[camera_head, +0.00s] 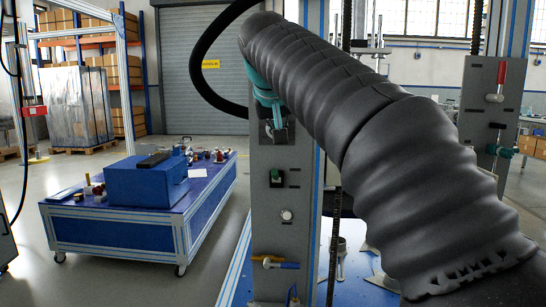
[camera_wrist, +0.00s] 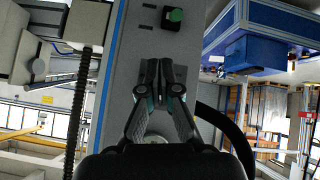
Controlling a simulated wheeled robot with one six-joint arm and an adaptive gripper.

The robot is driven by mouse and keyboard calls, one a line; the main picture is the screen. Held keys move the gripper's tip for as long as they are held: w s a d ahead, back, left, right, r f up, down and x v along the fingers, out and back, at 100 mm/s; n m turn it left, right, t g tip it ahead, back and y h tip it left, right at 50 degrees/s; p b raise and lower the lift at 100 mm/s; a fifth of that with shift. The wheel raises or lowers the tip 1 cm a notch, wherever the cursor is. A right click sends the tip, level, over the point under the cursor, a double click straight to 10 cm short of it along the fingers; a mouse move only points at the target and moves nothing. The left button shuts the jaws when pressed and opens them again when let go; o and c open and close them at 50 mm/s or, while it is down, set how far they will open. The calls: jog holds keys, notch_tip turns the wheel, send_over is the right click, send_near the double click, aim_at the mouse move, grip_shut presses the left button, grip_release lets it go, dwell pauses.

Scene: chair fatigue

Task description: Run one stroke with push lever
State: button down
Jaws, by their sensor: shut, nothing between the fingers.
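My gripper (camera_head: 277,132) is at the upper part of the grey control panel (camera_head: 258,215) on the column, above a green button (camera_head: 275,175). In the wrist view its fingers (camera_wrist: 160,72) are together and empty in front of the panel face, with the green button (camera_wrist: 176,15) beyond the tips. Anything behind the fingers is hidden, and contact cannot be told. A blue-handled lever (camera_head: 285,265) sits low on the panel. A red-handled lever (camera_head: 501,73) is upright on the right grey panel (camera_head: 478,90). Which lever is the push lever cannot be told.
A white knob (camera_head: 287,215) is on the panel between the green button and the blue-handled lever. A darker lever (camera_head: 497,142) is below the red one. A blue wheeled table (camera_head: 110,226) with a blue box (camera_head: 140,183) stands left. Floor between table and column is clear.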

jog(key=a, duration=0.1)
jog(key=w+a+r, duration=0.1)
jog(key=a+r, duration=0.1)
jog(key=shift+w+a+r, duration=0.1)
jog(key=shift+w+r, duration=0.05)
jog(key=shift+w, duration=0.2)
send_over(273, 170)
jog(key=w, duration=0.3)
notch_tip(273, 170, down, 7)
jog(key=shift+s+a+f+b, duration=0.1)
jog(key=shift+s+f+b, duration=0.2)
jog(key=shift+f, duration=0.25)
jog(key=shift+s+a+f+b, duration=0.15)
jog(key=shift+f+b, duration=0.2)
jog(key=shift+f, duration=0.2)
jog(key=shift+s+d+f, duration=0.15)
jog(key=shift+s+f, duration=0.2)
jog(key=shift+f, duration=0.2)
jog(key=shift+f+t+b, duration=0.15)
jog(key=shift+t+b, duration=0.15)
jog(key=shift+b, duration=0.1)
